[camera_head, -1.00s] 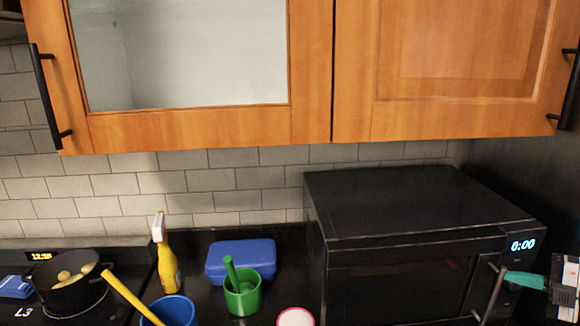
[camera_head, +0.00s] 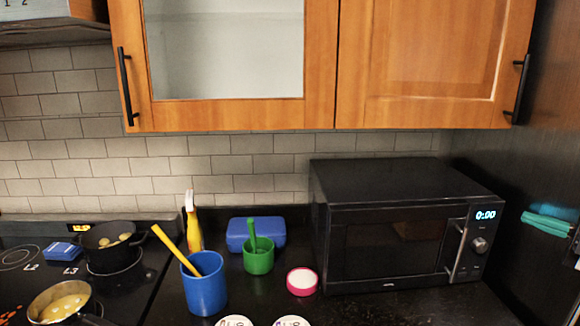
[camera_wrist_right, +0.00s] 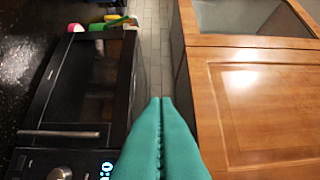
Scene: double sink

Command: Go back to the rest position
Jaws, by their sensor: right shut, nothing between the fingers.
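My right gripper (camera_head: 548,220) is at the right edge of the head view, with teal fingers. It is to the right of the black microwave (camera_head: 385,240), apart from it and its handle (camera_head: 459,250). In the right wrist view its fingers (camera_wrist_right: 161,103) are pressed together with nothing between them. The microwave (camera_wrist_right: 95,70) is left of the fingers there, and the wooden cabinet (camera_wrist_right: 255,105) is to their right. The microwave door is closed in the head view. My left gripper is not in view.
Wooden cabinets (camera_head: 430,60) hang above the counter. A blue utensil holder (camera_head: 205,290), green cup (camera_head: 258,260), pink-rimmed bowl (camera_head: 302,281), blue box (camera_head: 270,233) and yellow spray bottle (camera_head: 194,228) stand left of the microwave. Pots (camera_head: 108,240) sit on the stove at left.

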